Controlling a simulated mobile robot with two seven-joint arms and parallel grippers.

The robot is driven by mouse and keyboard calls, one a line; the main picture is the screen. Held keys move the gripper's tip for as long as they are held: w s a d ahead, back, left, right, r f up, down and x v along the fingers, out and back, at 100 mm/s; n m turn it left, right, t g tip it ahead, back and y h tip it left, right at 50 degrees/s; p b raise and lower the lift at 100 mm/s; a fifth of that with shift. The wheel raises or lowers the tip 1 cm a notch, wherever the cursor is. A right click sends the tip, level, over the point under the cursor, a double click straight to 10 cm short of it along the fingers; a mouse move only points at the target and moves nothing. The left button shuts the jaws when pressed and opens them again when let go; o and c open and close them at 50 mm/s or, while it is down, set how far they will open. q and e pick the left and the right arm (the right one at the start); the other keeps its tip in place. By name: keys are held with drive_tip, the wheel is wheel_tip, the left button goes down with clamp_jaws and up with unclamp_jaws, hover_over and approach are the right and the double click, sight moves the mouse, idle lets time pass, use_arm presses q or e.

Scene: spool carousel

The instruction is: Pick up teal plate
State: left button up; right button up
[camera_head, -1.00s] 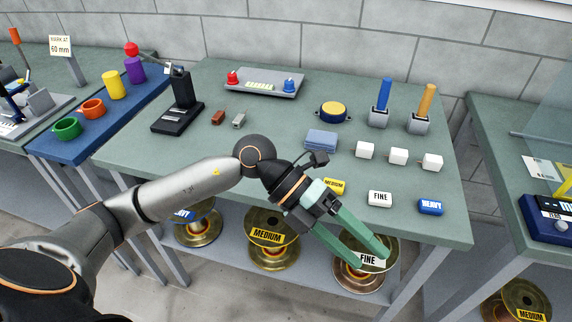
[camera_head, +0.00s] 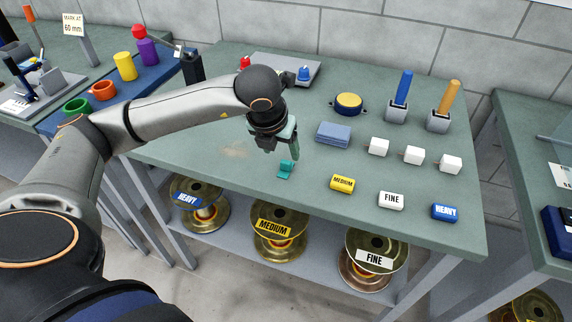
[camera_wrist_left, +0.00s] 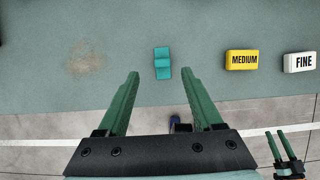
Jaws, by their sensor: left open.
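The teal plate (camera_head: 286,170) is a small piece with a raised part, lying on the green table left of the yellow MEDIUM block. It also shows in the left wrist view (camera_wrist_left: 162,62), centred just beyond the fingertips. My left gripper (camera_head: 291,154) points down above the plate, open and empty. In the left wrist view its green fingers (camera_wrist_left: 161,74) stand wide apart, lined up to either side of the plate and not touching it. My right gripper (camera_wrist_left: 277,133) shows small at the lower right of that view, its two fingers apart with nothing between them.
MEDIUM (camera_head: 342,183), FINE (camera_head: 391,200) and HEAVY (camera_head: 445,212) blocks lie to the right. White cubes (camera_head: 414,155) and a blue-grey stack (camera_head: 333,134) lie behind. Labelled spools (camera_head: 279,235) stand on the shelf below. The table around the plate is clear.

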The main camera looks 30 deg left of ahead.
sight(286, 162)
use_arm(q)
drive_tip(key=x, duration=0.2)
drive_tip(key=p+x, duration=0.1)
drive_tip(key=x, duration=0.2)
drive_tip(key=shift+w+d+f, duration=0.1)
drive_tip(key=shift+d+f, duration=0.05)
drive_tip(key=shift+f, duration=0.2)
drive_tip(key=shift+c, duration=0.3)
clamp_jaws()
